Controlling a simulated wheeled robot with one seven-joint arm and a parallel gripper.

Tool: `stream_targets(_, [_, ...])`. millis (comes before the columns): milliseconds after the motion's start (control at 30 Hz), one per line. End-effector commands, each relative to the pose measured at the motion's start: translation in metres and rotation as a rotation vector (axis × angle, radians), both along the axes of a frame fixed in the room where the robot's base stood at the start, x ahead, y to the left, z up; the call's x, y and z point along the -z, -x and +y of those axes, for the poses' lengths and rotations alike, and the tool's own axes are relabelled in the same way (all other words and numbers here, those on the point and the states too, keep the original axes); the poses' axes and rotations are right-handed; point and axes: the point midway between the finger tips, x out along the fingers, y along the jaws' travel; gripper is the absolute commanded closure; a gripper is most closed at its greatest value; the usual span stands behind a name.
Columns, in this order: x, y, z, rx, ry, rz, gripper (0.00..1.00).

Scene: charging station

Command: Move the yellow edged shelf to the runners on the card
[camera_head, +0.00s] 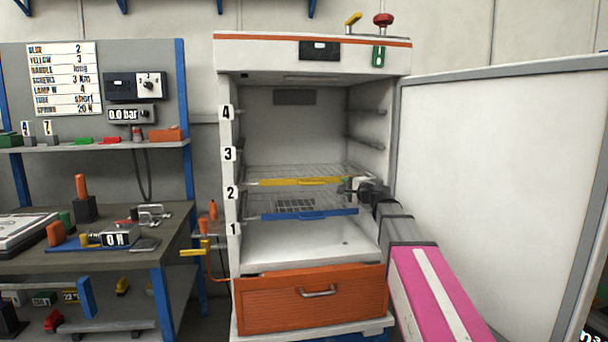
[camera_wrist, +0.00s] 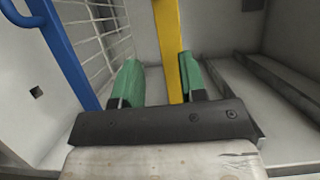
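The yellow edged shelf (camera_head: 300,182) is a wire shelf inside the open cabinet, roughly level with label 2 (camera_head: 231,192). The card (camera_head: 62,79) at the upper left reads YELLOW 3. Label 3 (camera_head: 228,154) is one step up, and bare runners (camera_head: 366,144) show on the right wall near that height. My gripper (camera_head: 352,186) is at the right end of the yellow edge. In the wrist view, its green fingers (camera_wrist: 160,82) are apart. The yellow edge (camera_wrist: 167,40) runs between them, close to the right finger, with a gap at the left one.
The blue edged shelf (camera_head: 310,215) is just below the yellow one, roughly level with label 1 (camera_head: 233,229). The cabinet door (camera_head: 490,170) stands open on the right, beside my arm. The space above the yellow shelf is empty. An orange drawer (camera_head: 290,302) is below.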

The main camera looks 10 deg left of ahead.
Motion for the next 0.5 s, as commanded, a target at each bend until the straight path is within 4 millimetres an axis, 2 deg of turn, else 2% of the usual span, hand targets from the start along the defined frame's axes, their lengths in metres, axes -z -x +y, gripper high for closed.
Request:
stream_targets(33, [0.000,-0.010,0.006,-0.001,0.000,0.000,0.62])
stream_targets(100, [-0.001,-0.018,0.012,0.000,0.001,0.000,0.62])
stream_targets(367, [-0.002,-0.030,0.022,-0.001,0.002,0.000,0.62])
stream_targets(500, [-0.006,-0.046,0.033,0.000,0.002,0.000,0.62])
